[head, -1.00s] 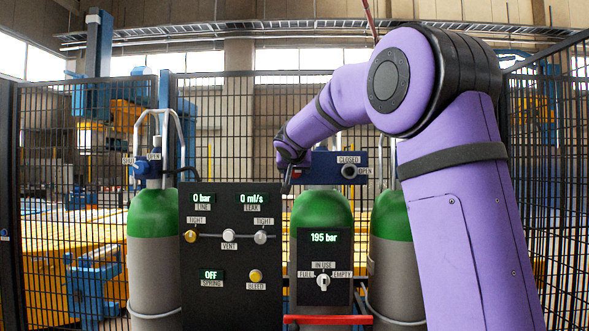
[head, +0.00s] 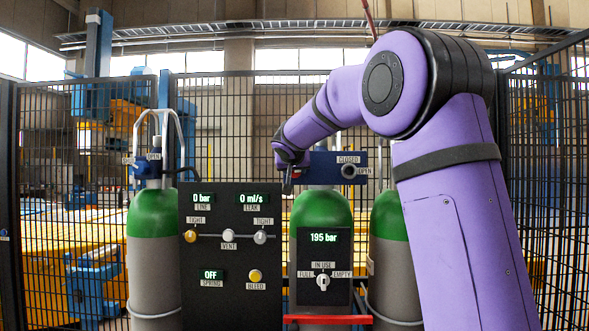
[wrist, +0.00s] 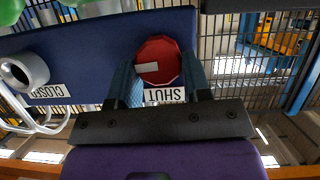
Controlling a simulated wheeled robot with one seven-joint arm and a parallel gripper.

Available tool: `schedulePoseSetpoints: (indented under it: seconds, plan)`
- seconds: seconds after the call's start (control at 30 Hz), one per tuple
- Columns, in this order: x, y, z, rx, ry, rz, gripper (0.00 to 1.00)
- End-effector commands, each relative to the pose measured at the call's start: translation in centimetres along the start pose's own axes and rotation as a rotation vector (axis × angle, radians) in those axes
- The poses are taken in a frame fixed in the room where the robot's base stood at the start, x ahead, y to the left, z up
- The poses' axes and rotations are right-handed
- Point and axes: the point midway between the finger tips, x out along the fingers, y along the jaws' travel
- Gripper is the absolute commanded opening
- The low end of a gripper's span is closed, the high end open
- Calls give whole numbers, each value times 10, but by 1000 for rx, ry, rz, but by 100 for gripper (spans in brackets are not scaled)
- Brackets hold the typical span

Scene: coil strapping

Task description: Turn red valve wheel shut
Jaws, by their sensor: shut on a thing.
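The red valve wheel (wrist: 158,50) is in the wrist view, on the blue panel (wrist: 98,50) and with a pale bar mark on its face. The wrist picture is upside down; a SHUT label (wrist: 165,95) shows beside the wheel. The two fingers of my gripper (wrist: 160,70) stand on either side of the wheel and are shut on it. In the head view my gripper (head: 288,180) is at the left end of the blue panel (head: 322,168), above the middle green-topped cylinder (head: 320,212), and hides the wheel.
A round CLOSED/OPEN fitting (head: 348,171) is on the panel's right part. A black gauge board (head: 230,290) stands at front left, reading 0 bar and 0 ml/s. A smaller board (head: 312,253) reads 195 bar. Other cylinders (head: 153,220) stand at the sides, with mesh fence behind.

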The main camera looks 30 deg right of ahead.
Motion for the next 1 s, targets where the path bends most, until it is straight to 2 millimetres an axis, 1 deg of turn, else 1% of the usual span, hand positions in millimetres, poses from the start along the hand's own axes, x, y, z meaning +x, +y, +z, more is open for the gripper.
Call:
schedulePoseSetpoints:
  seconds: [0.27, 1.0]
  plan:
    - [0, -4, 1, -192, -1, 79, 21]
    - [2, -11, 6, -843, -1, 348, 21]
